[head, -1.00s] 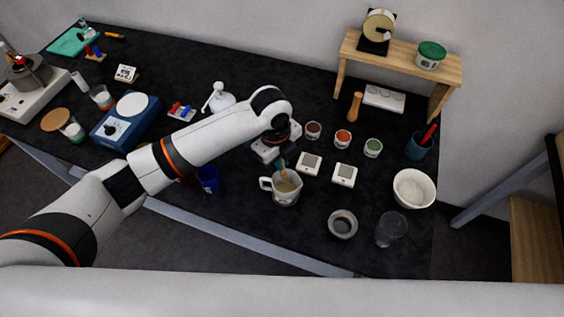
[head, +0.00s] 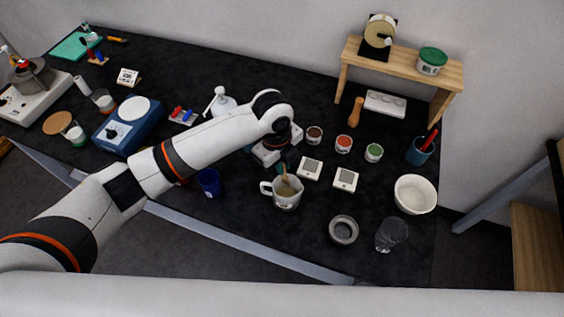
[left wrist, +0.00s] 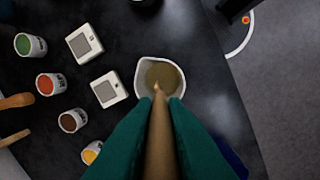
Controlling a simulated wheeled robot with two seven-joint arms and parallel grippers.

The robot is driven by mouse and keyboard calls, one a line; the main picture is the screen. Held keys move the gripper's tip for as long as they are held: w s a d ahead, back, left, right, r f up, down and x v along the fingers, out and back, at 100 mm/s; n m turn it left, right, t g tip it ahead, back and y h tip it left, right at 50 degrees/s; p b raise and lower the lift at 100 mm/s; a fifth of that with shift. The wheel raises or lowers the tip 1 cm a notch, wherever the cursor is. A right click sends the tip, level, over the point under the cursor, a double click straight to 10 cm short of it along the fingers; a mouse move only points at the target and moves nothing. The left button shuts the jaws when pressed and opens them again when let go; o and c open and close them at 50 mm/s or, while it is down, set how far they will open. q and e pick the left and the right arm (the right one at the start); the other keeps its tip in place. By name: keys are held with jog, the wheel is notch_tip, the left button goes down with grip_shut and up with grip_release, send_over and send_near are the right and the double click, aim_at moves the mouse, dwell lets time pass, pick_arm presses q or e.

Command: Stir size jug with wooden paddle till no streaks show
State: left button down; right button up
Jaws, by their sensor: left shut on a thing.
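The size jug (head: 287,199) is a white jug with its handle to the left, standing on the black bench. It also shows in the left wrist view (left wrist: 142,84), with murky brown-olive liquid (left wrist: 163,75) inside. My left gripper (head: 282,166) is above the jug's far side, shut on the wooden paddle (left wrist: 159,130). The paddle's lower end reaches down into the jug; its tip in the liquid is hard to make out. In the left wrist view the green fingers press on both sides of the paddle. I cannot clearly tell whether streaks remain. My right gripper is out of view.
Two small white square devices (head: 345,179) stand right of the jug, with small paint pots (head: 343,143) behind them. A blue cup (head: 208,182) is to the left. A grey ring-shaped dish (head: 343,230), a clear glass (head: 391,235) and a white bowl (head: 414,194) are to the right.

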pick_arm(q)
jog(key=shift+r, duration=2.4)
